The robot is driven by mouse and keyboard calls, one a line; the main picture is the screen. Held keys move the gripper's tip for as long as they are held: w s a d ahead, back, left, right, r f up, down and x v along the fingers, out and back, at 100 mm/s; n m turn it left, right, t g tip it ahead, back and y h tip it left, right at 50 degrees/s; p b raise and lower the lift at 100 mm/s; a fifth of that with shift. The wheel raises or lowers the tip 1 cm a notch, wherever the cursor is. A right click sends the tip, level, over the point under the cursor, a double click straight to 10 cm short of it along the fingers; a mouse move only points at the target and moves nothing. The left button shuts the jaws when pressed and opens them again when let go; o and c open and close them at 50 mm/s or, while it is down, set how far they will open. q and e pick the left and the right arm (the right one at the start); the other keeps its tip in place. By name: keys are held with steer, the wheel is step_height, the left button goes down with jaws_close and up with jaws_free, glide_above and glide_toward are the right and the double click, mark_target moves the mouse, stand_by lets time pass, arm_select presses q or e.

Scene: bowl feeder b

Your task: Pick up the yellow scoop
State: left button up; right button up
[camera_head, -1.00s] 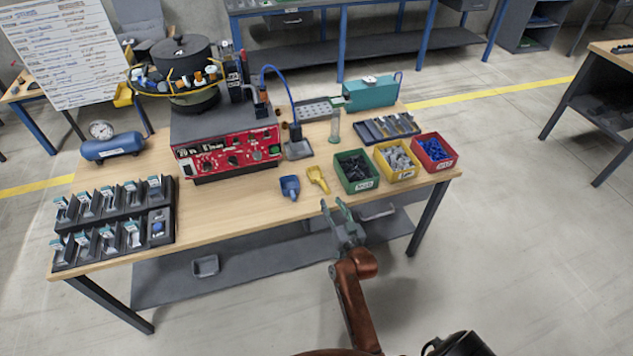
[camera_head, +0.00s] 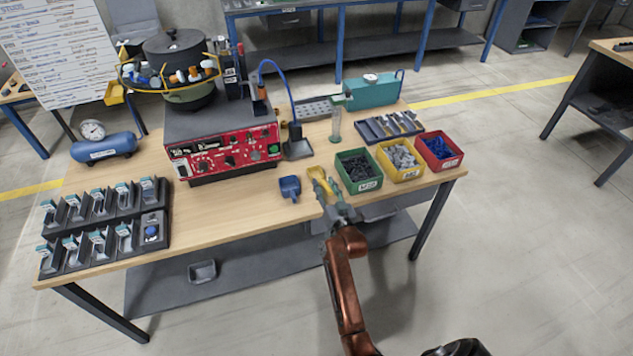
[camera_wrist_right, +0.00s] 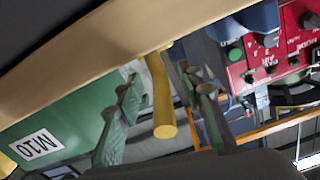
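The yellow scoop (camera_head: 317,174) lies at the front edge of the wooden table, partly hidden by my right gripper in the head view. In the right wrist view, the scoop's yellow handle (camera_wrist_right: 162,100) sticks out past the table edge. My right gripper (camera_head: 329,186) is at the table's front edge. In the right wrist view, its fingers (camera_wrist_right: 158,82) are apart, with the handle between them and gaps visible on both sides. My left gripper is not in view.
A blue scoop (camera_head: 290,187) lies just left of the yellow one. A green bin (camera_head: 366,186), a yellow bin (camera_head: 407,175) and a red bin (camera_head: 446,163) stand to the right. The red feeder unit (camera_head: 226,153) stands behind.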

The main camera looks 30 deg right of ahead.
mark_target(324, 182)
steer(key=shift+r, duration=0.1)
steer(key=shift+c, duration=0.5)
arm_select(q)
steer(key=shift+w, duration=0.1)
arm_select(e)
jaws_close()
steer(key=shift+r+p, duration=0.35)
steer(key=shift+r, duration=0.2)
step_height(324, 182, up, 2)
steer(key=shift+r+p, duration=0.25)
steer(key=shift+p, duration=0.3)
arm_select(q)
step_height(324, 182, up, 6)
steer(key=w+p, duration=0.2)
steer(key=p, duration=0.2)
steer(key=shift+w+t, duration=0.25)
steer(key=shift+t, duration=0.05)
arm_select(e)
steer(key=s+r, duration=0.9)
steer(key=s, duration=0.5)
steer(key=shift+d+r, duration=0.25)
steer(key=shift+d, duration=0.15)
